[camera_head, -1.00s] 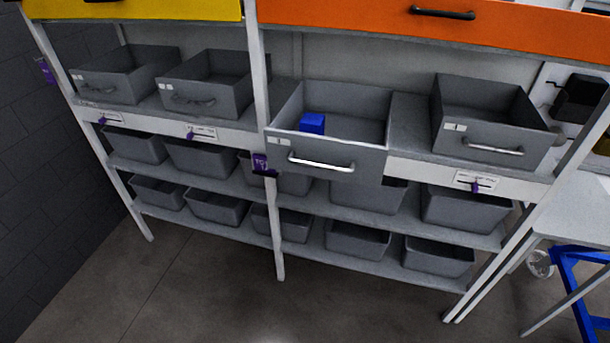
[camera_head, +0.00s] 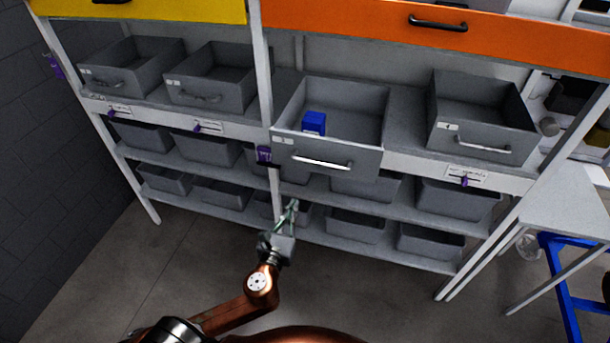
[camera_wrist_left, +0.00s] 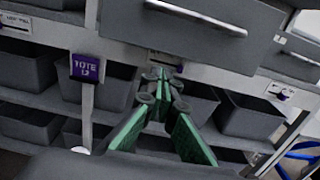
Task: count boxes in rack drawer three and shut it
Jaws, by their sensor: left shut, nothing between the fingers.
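Drawer three (camera_head: 352,159) is a grey open-topped drawer, third from the left on the rack's upper shelf. It sticks out past the shelf front and has a pale bar handle (camera_head: 322,163). One blue box (camera_head: 314,122) shows inside, near its left side; part of the floor is hidden by the front wall. My left gripper (camera_head: 293,205) is shut and empty, below and to the left of the drawer front, apart from it. In the left wrist view its green fingers (camera_wrist_left: 162,78) point toward the rack, below a grey drawer front (camera_wrist_left: 195,32). My right gripper is not in view.
Grey drawers (camera_head: 210,92) stand on both sides of drawer three. Grey bins (camera_head: 355,226) fill the lower shelves. A rack post with a purple tag (camera_head: 264,154) stands close to my left gripper. A white table (camera_head: 570,210) is at the right. Floor in front is clear.

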